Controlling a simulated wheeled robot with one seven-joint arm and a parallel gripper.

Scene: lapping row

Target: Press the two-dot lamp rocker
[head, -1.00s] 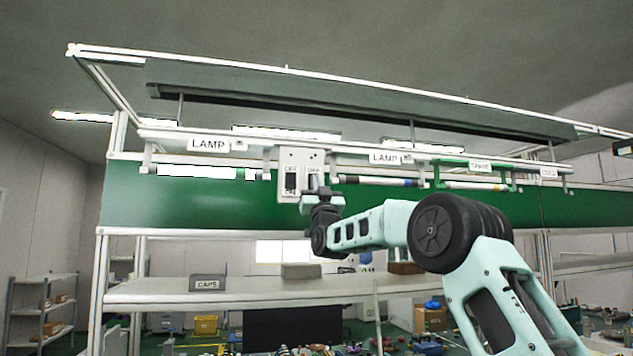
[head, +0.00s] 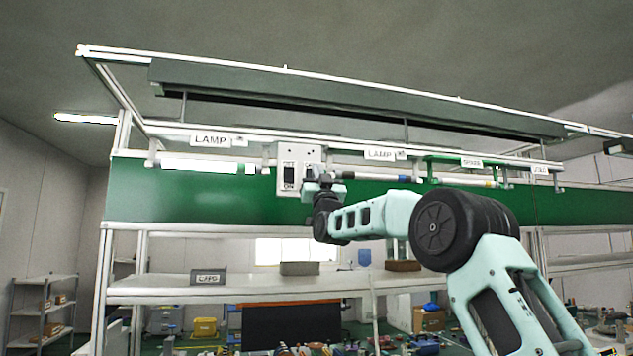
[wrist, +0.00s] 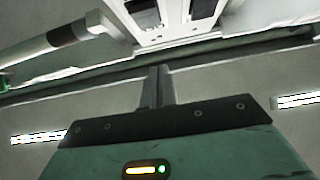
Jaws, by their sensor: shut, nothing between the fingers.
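A white switch plate (head: 285,153) with dark rockers hangs on the front rail. Its left rocker (head: 289,174) shows, with small lettering above and below; the right one is largely behind my gripper. In the wrist view the plate's lower edge (wrist: 172,41) is at the top, with parts of two dark rockers, a left one (wrist: 144,11) and a right one (wrist: 203,8). Contact cannot be told.
LAMP labels, left (head: 209,140) and right (head: 379,154), sit on the rail. A white tube (head: 200,166) lies left of the plate, and a dark-ended tube (head: 375,177) right of it, close to my gripper. A green panel (head: 190,198) runs behind. A shelf (head: 240,291) lies below.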

